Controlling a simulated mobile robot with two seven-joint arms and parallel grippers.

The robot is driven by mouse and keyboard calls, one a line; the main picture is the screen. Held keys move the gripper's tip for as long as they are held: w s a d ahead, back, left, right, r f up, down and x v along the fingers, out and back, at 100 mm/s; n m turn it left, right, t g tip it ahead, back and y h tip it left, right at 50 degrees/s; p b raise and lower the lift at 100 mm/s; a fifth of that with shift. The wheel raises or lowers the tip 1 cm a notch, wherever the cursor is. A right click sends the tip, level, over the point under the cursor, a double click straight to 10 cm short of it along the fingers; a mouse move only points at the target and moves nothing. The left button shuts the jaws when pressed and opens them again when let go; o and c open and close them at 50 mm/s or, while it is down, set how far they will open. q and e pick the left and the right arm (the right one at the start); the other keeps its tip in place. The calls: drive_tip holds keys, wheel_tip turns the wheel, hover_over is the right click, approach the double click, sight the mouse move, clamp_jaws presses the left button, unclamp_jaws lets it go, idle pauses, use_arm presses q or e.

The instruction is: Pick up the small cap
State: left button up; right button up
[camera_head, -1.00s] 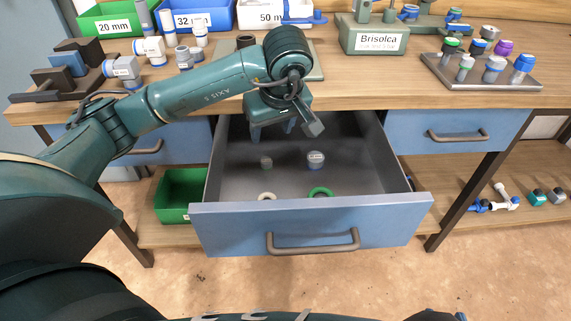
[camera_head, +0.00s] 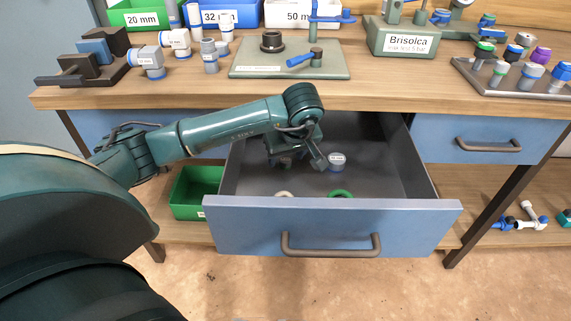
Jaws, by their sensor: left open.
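The open blue drawer (camera_head: 330,228) holds several small parts. A small grey cap (camera_head: 285,162) lies on the drawer floor and is mostly hidden by my left gripper. My right gripper is out of view.
A green ring (camera_head: 341,193) and a pale ring (camera_head: 284,194) lie near the drawer front. The worktop's edge (camera_head: 370,103) overhangs the drawer's rear. A green bin (camera_head: 190,198) sits on the lower shelf. The drawer's right part is clear.

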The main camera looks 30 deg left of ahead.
use_arm(q)
drive_tip(key=shift+w+a+f, duration=0.1)
drive_tip(key=shift+a+f, duration=0.05)
drive_tip(key=shift+f, duration=0.25)
drive_tip(key=c, duration=1.1)
